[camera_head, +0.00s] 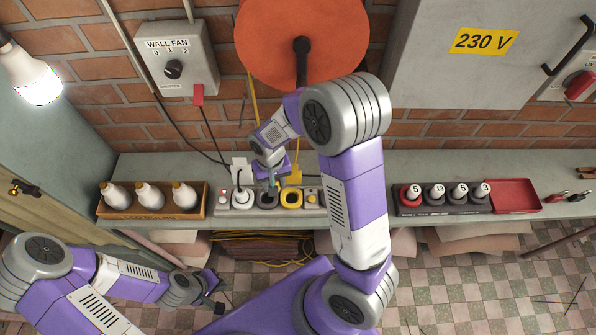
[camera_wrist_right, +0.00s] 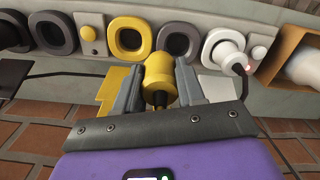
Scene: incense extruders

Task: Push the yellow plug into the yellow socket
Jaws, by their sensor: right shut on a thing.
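My right gripper (camera_wrist_right: 158,88) is shut on the yellow plug (camera_wrist_right: 157,70), which sits between its grey fingers. The yellow socket (camera_wrist_right: 128,38) is a thick ring on the panel, just beyond the plug and a little to its left in the right wrist view. The plug appears apart from the socket and not in line with it. In the head view the yellow socket (camera_head: 291,199) is right of my right gripper (camera_head: 270,184), and the plug is hidden there. My left gripper (camera_head: 215,292) is empty, low at the left, with its fingers apart.
A dark grey socket (camera_wrist_right: 180,38) adjoins the yellow one; a white plug (camera_wrist_right: 222,50) fills the white socket beyond. Cables hang behind the panel.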

